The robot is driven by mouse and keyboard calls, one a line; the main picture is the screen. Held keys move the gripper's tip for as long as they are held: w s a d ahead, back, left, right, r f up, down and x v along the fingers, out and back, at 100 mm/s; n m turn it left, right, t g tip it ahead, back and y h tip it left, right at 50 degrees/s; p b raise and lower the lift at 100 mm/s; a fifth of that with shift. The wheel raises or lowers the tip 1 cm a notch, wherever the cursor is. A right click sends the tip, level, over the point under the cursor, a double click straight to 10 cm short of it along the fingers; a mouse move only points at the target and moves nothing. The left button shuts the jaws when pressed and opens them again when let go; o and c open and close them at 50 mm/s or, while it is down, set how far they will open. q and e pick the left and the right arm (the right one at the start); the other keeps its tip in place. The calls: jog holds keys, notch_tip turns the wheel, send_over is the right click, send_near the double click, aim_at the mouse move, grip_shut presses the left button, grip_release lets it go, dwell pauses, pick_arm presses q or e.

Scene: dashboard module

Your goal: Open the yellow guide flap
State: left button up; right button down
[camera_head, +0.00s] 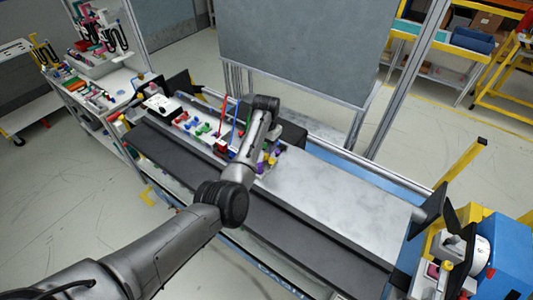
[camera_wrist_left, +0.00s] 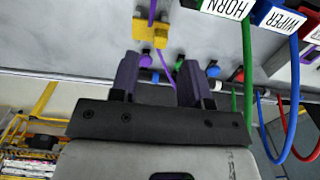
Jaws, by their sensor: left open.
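The yellow guide flap (camera_wrist_left: 150,32) is a small yellow piece on the grey panel at the top of the left wrist view. A purple wire (camera_wrist_left: 152,12) runs down to it and comes out below it. My left gripper (camera_wrist_left: 157,68) is open, its two dark purple fingers pointing at the panel. The flap lies just beyond the fingertips, roughly between them; no contact can be made out. In the head view my left arm reaches over the dashboard module and hides much of this area. My right gripper does not show.
Beside the gripper are a blue connector labelled WIPER (camera_wrist_left: 272,14), a white HORN label (camera_wrist_left: 226,8), and green, blue and red wires. The bench top (camera_head: 335,200) to the right is clear.

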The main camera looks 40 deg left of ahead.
aim_at(266, 155)
pick_arm(q)
jog(key=shift+f, duration=2.55)
grip_shut()
